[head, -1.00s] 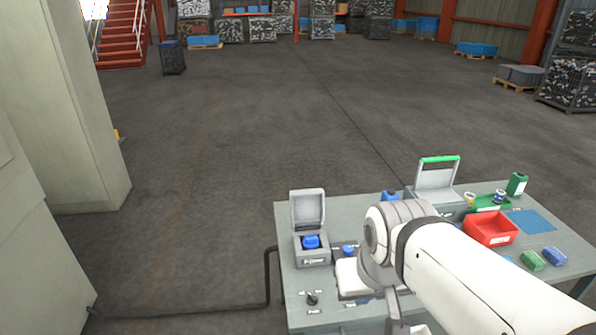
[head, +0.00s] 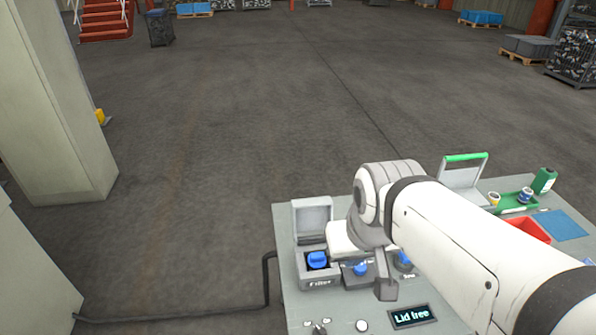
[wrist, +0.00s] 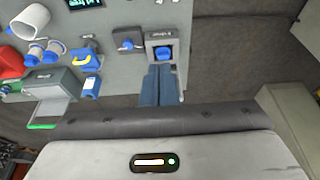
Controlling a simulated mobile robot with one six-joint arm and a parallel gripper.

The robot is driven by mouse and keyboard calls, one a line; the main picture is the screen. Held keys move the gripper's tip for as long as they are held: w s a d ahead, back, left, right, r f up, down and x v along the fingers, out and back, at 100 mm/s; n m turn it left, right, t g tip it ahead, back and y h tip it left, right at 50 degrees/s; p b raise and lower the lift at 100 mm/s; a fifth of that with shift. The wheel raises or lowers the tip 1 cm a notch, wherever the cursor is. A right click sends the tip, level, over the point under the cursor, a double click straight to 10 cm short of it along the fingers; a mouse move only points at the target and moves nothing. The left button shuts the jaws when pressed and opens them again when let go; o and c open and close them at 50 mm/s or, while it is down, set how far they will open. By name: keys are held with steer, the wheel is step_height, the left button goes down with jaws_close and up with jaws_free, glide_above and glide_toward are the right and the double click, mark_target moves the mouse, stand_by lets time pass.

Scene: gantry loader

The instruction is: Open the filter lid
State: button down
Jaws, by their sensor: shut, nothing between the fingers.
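The filter box (head: 322,279), labelled "Filter", stands at the left of the table. Its light grey lid (head: 313,214) is up, tilted back at the rear of the box, so the box is open. A blue part (head: 317,259) shows inside, and it also shows in the wrist view (wrist: 163,52). My gripper (wrist: 162,69) is shut and empty in the wrist view, its fingers together beside the open box on the lid side. In the head view its fingertips are hard to make out near the lid. In the wrist view the lid is mostly hidden; contact cannot be told.
A small display (head: 411,316) reads "Lid free". Blue-knobbed fittings (head: 361,270) stand right of the filter box. A case with a green handle (head: 465,157), a red bin (head: 527,229) and a green tray (head: 517,203) stand farther right.

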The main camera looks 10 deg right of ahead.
steer(key=w+r+g, duration=0.1)
steer(key=w+r, duration=0.3)
steer(key=w, duration=0.8)
steer(key=g+b, duration=0.2)
glide_above(311, 215)
steer(key=w, duration=0.2)
step_height(311, 215, down, 6)
steer(key=w+f+g, duration=0.1)
steer(key=w+f, duration=0.9)
steer(key=f, duration=0.3)
steer(key=s+f+p, duration=0.3)
steer(key=s+f, duration=0.2)
steer(key=f, duration=0.3)
steer(key=shift+a, duration=0.25)
steer(key=shift+s+r, duration=0.1)
